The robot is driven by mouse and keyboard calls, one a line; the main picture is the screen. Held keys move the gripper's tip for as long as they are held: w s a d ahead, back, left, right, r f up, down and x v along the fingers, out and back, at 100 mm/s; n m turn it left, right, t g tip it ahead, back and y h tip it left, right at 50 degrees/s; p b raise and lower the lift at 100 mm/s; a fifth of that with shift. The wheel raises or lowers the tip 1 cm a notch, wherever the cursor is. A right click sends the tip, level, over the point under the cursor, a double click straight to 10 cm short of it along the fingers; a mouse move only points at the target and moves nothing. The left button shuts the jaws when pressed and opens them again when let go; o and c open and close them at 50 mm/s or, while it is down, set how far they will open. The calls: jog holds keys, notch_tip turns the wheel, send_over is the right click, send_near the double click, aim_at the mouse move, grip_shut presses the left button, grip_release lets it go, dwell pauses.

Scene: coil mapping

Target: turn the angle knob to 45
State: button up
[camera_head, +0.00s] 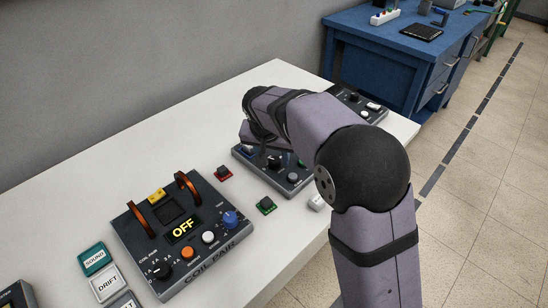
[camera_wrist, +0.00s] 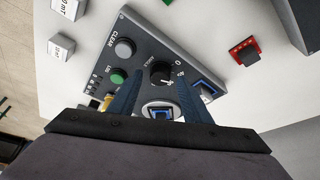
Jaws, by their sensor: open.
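The angle knob (camera_wrist: 160,73) is a black round knob on a dark grey control box (camera_wrist: 143,42), with a 0 and other marks printed beside it. My gripper (camera_wrist: 156,88) is open, its two dark blue fingers reaching over the box on either side of the knob's near edge. I cannot tell whether they touch the knob or how high they are. In the head view a black knob (camera_head: 274,162) shows on this box (camera_head: 291,187), partly under my arm; the fingertips are hard to make out there. The exact pointer setting is too small to read.
The coil pair unit (camera_head: 182,262) reads OFF. White table (camera_head: 95,160) is bare toward the wall.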

aim_at(271, 175)
jog(key=v, duration=0.6)
jog(key=shift+s, duration=0.1)
dwell(0.3)
jog(key=s+d+n+g+p, duration=0.1)
jog(key=s+d+p, duration=0.3)
jog(key=s, duration=0.4)
jog(key=s+d+n+g+p, duration=0.1)
jog(key=s+d+p, duration=0.3)
jog(key=s, duration=0.5)
jog(key=s+d+n+g+y+p, duration=0.1)
jog(key=s+d+g+p, duration=0.1)
jog(key=s+d+p, duration=0.3)
jog(key=s+d, duration=0.2)
jog(key=s, duration=0.2)
jog(key=shift+d, duration=0.25)
jog(key=shift+f, duration=0.15)
